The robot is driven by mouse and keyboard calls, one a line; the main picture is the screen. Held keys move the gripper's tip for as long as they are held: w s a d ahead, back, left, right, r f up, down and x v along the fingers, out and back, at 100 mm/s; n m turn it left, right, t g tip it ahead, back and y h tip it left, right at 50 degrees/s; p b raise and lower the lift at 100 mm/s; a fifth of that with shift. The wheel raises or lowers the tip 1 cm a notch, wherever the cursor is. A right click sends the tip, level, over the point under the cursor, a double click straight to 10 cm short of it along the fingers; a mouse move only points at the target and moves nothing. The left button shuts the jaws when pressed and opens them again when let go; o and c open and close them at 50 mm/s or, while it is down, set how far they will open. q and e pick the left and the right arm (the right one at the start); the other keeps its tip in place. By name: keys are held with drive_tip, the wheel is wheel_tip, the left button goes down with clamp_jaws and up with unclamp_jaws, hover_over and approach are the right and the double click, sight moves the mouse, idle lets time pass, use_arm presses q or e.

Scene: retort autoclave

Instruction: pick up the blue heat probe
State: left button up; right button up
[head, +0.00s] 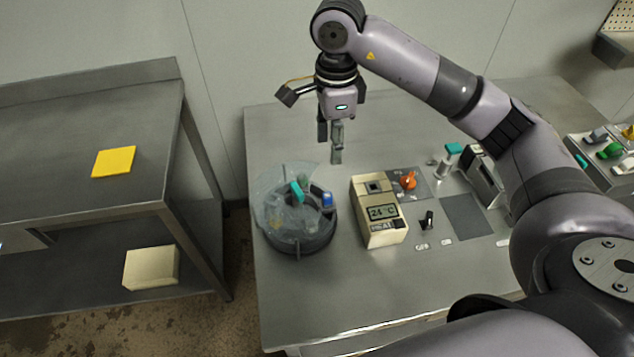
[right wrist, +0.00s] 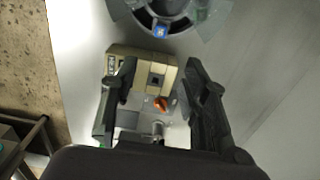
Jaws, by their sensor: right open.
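The blue heat probe (head: 327,199) appears as a small blue block at the right side of the round grey vessel (head: 300,246); the rest of it is hidden or too small to make out. In the right wrist view the blue piece (right wrist: 160,31) shows near the top, at the vessel's rim. My right gripper (head: 336,155) is above the table, behind the vessel and a little to its right, pointing down. It is open and empty, apart from the probe. My left gripper is not in view.
A clear lid leans over the vessel's left part, with a teal piece (head: 296,192) there. A beige box reading 24 °C (head: 382,227) stands to the right. Beyond it are an orange knob (head: 408,181) and a teal-topped piece (head: 453,148). The table's back left is clear.

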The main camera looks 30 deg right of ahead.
drive_tip(key=p, duration=0.3)
hover_over(329, 195)
drive_tip(key=f, duration=0.8)
drive_tip(key=shift+s+f, duration=0.25)
drive_tip(key=shift+f, duration=0.1)
wheel_tip(329, 195, down, 4)
drive_tip(key=shift+w+f+p, duration=0.1)
drive_tip(key=shift+w+p, duration=0.05)
drive_tip(key=shift+p, duration=0.45)
wheel_tip(329, 195, down, 4)
drive_tip(key=shift+w+r+p, duration=0.1)
drive_tip(key=shift+r+p, duration=0.1)
drive_tip(key=shift+p, duration=0.55)
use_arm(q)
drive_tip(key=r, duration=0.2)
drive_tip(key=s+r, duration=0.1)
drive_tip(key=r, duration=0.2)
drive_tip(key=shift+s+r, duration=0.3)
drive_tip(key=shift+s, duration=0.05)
use_arm(e)
drive_tip(key=shift+f, duration=0.35)
drive_tip(key=shift+c, duration=0.3)
clamp_jaws()
